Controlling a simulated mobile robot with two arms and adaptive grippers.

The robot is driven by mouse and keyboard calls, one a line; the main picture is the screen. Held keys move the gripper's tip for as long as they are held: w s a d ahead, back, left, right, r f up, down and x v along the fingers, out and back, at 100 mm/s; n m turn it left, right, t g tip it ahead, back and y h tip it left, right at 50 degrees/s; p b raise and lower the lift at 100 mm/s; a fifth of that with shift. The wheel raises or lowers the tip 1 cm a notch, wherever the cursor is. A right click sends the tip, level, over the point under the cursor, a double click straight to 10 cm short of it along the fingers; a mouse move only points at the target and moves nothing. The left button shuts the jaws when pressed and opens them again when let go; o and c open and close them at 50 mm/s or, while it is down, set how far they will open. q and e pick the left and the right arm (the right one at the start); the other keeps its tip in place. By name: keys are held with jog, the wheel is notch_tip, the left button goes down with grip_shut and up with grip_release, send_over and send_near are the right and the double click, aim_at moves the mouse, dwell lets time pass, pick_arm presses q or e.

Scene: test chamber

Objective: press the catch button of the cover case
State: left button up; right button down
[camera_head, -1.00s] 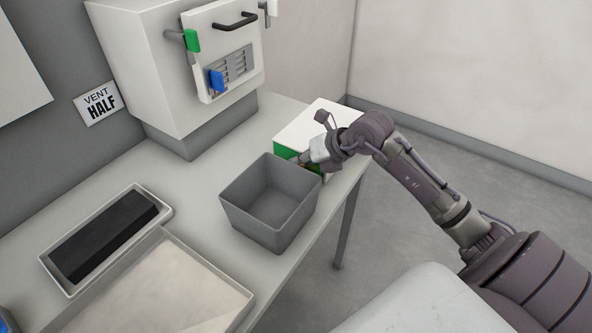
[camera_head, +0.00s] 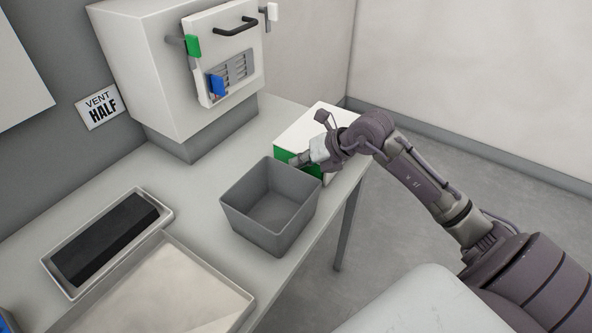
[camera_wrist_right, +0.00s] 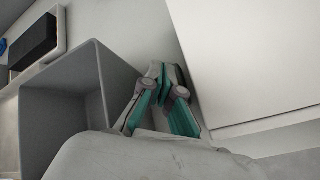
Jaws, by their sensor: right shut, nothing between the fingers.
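The cover case appears to be the white-topped box with a green front (camera_head: 310,121) at the table's right end. In the right wrist view its white side (camera_wrist_right: 250,55) fills the upper right. My right gripper (camera_head: 296,161) is at the green front, between the case and the grey bin. In the right wrist view the gripper's teal-padded fingers (camera_wrist_right: 163,72) are shut and empty beside the case. I cannot tell whether the tips touch it. The catch button is not visible; the gripper covers part of the front. My left gripper is not in view.
An open grey bin (camera_head: 236,221) stands close in front of the case. A tray with a dark insert (camera_head: 166,211) and a wide pale tray (camera_head: 240,291) lie to the left. A white cabinet (camera_head: 135,65) with green and blue levers stands behind.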

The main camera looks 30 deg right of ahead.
jog(key=shift+r, duration=0.15)
notch_tip(320, 180, up, 6)
jog(key=p, duration=0.4)
dwell(0.4)
dwell(0.4)
